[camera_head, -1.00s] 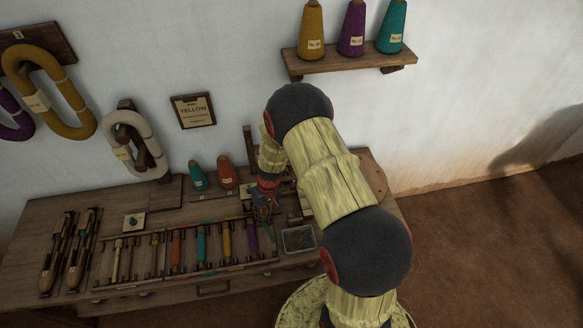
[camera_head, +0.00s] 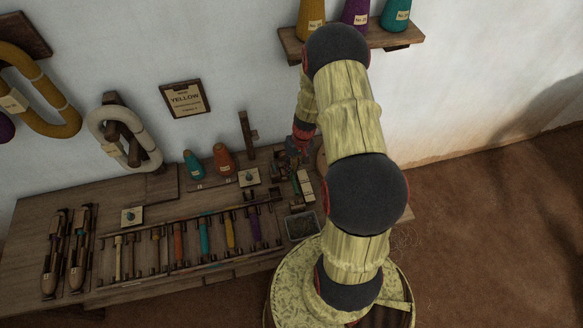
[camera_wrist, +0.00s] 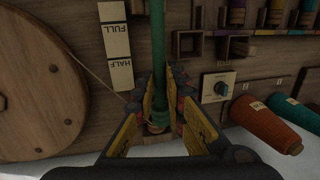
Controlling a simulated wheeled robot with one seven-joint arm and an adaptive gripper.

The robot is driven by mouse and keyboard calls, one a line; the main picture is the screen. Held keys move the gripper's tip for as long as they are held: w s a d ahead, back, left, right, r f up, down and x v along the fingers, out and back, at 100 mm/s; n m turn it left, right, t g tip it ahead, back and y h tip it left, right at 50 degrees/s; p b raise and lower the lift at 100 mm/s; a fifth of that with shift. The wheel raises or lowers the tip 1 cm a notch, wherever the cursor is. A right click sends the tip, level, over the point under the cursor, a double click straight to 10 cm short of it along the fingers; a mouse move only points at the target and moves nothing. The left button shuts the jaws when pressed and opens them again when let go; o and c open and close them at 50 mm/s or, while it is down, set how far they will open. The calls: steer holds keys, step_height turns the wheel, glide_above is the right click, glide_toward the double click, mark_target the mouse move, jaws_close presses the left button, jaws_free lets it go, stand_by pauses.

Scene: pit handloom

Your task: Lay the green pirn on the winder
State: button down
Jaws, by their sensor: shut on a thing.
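The green pirn (camera_wrist: 157,55) is between the yellow-padded fingers of my gripper (camera_wrist: 160,92) in the wrist view, its shaft running up out of the picture. The winder shows its wooden wheel (camera_wrist: 38,85) on the left, with a thread running from it towards the gripped pirn. A pale FULL/HALF gauge (camera_wrist: 117,50) and a small wooden bracket (camera_wrist: 190,43) lie on either side of the pirn. In the head view my gripper (camera_head: 291,162) is above the winder area (camera_head: 282,188), largely hidden by my arm. I cannot tell whether the pirn touches the winder.
A rack (camera_head: 185,245) of several coloured pirns lies left of the winder. A grey bin (camera_head: 301,226) is near the front edge. Orange (camera_head: 223,160) and teal (camera_head: 194,165) cones stand behind, beside an upright post (camera_head: 248,133). Shuttles (camera_head: 66,255) lie far left.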

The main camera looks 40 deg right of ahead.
mark_target(292, 178)
steer(key=shift+d+b+x, duration=0.25)
steer(key=shift+b+x, duration=0.55)
steer(key=shift+x, duration=0.35)
steer(key=shift+d+b+x, duration=0.2)
steer(key=shift+b+x, duration=0.6)
steer(key=shift+x, duration=0.35)
steer(key=shift+d+b+x, duration=0.25)
steer(key=shift+b+x, duration=0.55)
steer(key=shift+x, duration=0.3)
steer(key=shift+s+f, duration=0.1)
steer(key=shift+f, duration=0.05)
steer(key=c, duration=1.7)
jaws_free()
steer(key=shift+c, duration=0.2)
steer(key=shift+o, duration=0.3)
steer(key=shift+o, duration=1.3)
steer(key=shift+a+p+v, duration=0.3)
steer(key=shift+p+v, duration=0.55)
steer(key=shift+v, duration=0.5)
steer(key=shift+a+p+v, duration=0.25)
steer(key=shift+p+v, duration=0.6)
steer(key=shift+v, duration=0.45)
steer(key=shift+a+p+v, duration=0.3)
steer(key=shift+p+v, duration=0.55)
steer(key=shift+v, duration=0.5)
